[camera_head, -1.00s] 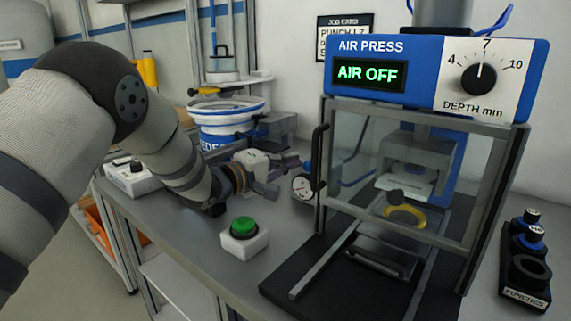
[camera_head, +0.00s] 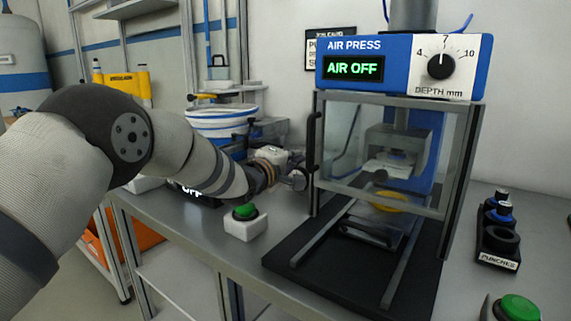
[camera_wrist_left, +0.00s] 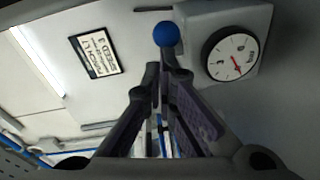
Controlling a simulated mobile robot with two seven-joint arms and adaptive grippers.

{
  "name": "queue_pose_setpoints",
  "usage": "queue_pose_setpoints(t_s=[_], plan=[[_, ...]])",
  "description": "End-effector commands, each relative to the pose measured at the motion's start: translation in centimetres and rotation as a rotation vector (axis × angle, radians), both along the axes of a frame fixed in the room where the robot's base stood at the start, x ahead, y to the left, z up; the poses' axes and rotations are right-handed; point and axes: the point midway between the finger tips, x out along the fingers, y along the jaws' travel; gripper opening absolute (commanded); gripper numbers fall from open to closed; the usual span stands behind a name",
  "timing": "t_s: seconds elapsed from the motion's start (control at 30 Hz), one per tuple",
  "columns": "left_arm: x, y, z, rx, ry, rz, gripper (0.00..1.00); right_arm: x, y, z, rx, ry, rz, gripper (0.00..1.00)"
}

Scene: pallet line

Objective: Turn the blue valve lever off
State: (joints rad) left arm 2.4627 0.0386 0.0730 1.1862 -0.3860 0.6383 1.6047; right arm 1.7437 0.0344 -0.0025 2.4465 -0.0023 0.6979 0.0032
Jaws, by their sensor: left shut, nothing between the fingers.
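In the left wrist view the blue valve lever shows as a round blue knob (camera_wrist_left: 166,33) on a dark stem, just beyond my fingertips. A white box with a round gauge (camera_wrist_left: 235,55) is right of it. My left gripper (camera_wrist_left: 158,75) is shut with nothing in it, its tips close to the stem; I cannot tell whether they touch. In the head view my left gripper (camera_head: 298,178) is at the left side of the air press (camera_head: 400,68) and hides the lever. The press display (camera_head: 353,68) reads AIR OFF. My right gripper is not in view.
A green button (camera_head: 246,212) on a white box stands on the bench below my left forearm. The press door handle (camera_head: 311,142) is close to the gripper. A punch rack (camera_head: 498,240) and another green button (camera_head: 519,307) are at right. A bucket (camera_head: 222,118) stands behind.

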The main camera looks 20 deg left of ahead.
Motion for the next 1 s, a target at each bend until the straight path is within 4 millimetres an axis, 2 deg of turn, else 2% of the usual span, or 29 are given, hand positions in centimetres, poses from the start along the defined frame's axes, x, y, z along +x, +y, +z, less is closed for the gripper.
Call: queue_pose_setpoints(t_s=[0.4, 1.0], plan=[[0.2, -1.9, 0.3, 0.000, -0.003, -0.003, 0.00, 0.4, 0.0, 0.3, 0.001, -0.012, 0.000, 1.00], [0.2, -2.1, 0.2, 0.001, -0.002, -0.001, 0.00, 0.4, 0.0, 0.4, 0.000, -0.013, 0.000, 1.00]])
